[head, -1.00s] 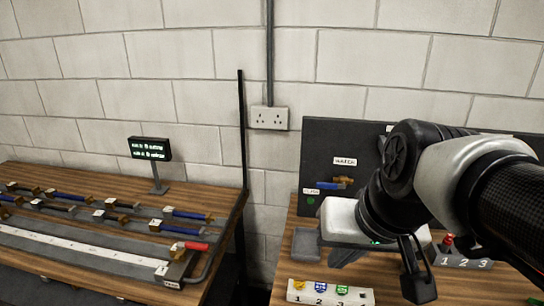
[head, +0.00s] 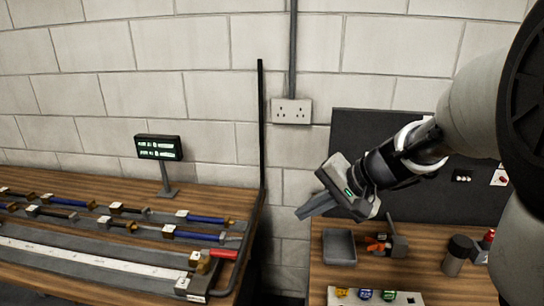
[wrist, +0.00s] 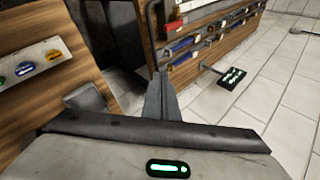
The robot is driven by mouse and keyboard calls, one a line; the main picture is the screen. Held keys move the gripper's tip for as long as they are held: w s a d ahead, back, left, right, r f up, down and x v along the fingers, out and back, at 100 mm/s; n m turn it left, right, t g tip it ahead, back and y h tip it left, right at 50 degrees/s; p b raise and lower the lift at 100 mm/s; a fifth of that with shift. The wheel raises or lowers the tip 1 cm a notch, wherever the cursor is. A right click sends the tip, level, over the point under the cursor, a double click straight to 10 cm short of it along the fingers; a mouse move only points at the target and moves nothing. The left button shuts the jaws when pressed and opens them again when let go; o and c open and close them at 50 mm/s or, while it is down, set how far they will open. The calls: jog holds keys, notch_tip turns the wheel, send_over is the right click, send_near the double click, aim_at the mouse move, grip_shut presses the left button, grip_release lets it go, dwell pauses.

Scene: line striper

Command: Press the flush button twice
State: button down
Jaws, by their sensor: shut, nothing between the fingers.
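No button that I can read as the flush button shows now. The left part of the dark back panel (head: 375,123), where a small label and a green dot showed earlier, is largely covered by my arm and gripper. On the panel's right side is a white plate with a red spot (head: 501,178), too small to read. My gripper (head: 301,213) is shut and empty, pointing down-left over the gap between the two tables. Its closed fingers also show in the wrist view (wrist: 159,82).
A grey tray (head: 339,247) and a white strip with coloured caps (head: 375,297) lie on the right table. The left table carries several blue-handled valves, a red-handled valve (head: 222,254) and a lit display (head: 158,148). A dark post (head: 262,125) stands between the tables.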

jog(key=w+d+f+m+t+b, duration=0.1)
jog(key=w+d+f+m+t, duration=0.1)
jog(key=w+d+f, duration=0.3)
jog(key=w+d+f+m+t+b, duration=0.2)
jog(key=w+d+f+m, duration=0.2)
jog(key=f, duration=0.4)
jog(key=w+d+f+m+t+b, duration=0.2)
jog(key=w+d+f+m, duration=0.1)
jog(key=w+d+f, duration=0.3)
jog(key=shift+w+d+f, duration=0.25)
jog(key=shift+w+d, duration=0.2)
jog(key=shift+w, duration=0.35)
jog(key=shift+w+r, duration=0.1)
jog(key=shift+w+p, duration=0.25)
jog(key=shift+p, duration=0.15)
jog(key=w+p, duration=0.1)
jog(key=w, duration=0.2)
jog(key=w+d+p, duration=0.1)
jog(key=w+p, duration=0.1)
jog(key=w, duration=0.1)
jog(key=shift+w+d+f, duration=0.2)
jog(key=shift+w+d+r, duration=0.1)
jog(key=shift+w, duration=0.65)
jog(key=shift+b, duration=0.35)
